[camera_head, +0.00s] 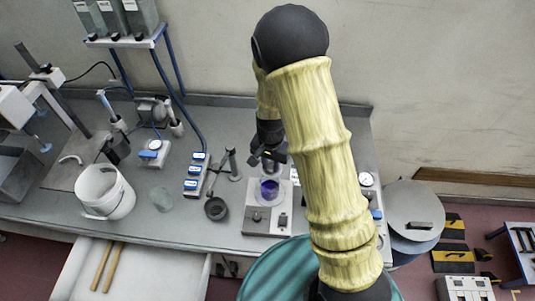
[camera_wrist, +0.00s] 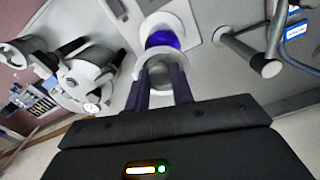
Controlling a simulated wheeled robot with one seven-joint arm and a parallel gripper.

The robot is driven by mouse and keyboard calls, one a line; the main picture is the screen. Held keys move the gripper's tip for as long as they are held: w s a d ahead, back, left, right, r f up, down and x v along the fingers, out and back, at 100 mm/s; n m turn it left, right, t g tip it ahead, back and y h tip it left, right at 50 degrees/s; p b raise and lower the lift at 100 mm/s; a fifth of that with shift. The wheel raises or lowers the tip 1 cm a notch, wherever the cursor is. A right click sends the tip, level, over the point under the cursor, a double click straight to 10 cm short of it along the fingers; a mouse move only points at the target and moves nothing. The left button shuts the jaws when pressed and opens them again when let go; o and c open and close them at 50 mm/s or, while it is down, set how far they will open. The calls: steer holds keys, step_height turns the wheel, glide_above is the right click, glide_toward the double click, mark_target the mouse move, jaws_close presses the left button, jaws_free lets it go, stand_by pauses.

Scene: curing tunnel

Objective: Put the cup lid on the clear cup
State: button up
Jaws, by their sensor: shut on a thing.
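A clear cup with purple contents (camera_head: 268,190) stands upright on a pale square device on the bench; its purple part also shows in the wrist view (camera_wrist: 163,40). My gripper (camera_head: 268,158) is above and just behind it. In the wrist view my gripper (camera_wrist: 161,76) is shut on a pale round piece, apparently the cup lid (camera_wrist: 160,54), just in front of the purple in the picture. Whether the lid touches the cup cannot be told. The lid is not clearly visible in the head view.
The pale device (camera_head: 257,222) has a knob. Left of it are a dark round pan (camera_head: 216,208), a stand, a strip with blue labels (camera_head: 194,178), a clear glass piece (camera_head: 162,198) and a white bucket (camera_head: 104,192). A grey round lidded drum (camera_head: 413,210) stands right.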

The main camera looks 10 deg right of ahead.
mark_target(270, 176)
steer(key=shift+w, duration=0.35)
steer(key=shift+s+a, duration=0.1)
steer(key=shift+s, duration=0.45)
steer(key=shift+a+f, duration=0.1)
steer(key=shift+f, duration=0.05)
steer(key=shift+w+f+b, duration=0.15)
steer(key=shift+f+b, duration=2.4)
steer(key=shift+f, duration=0.5)
steer(key=shift+w, duration=0.1)
steer(key=shift+f, duration=0.1)
steer(key=shift+s, duration=0.2)
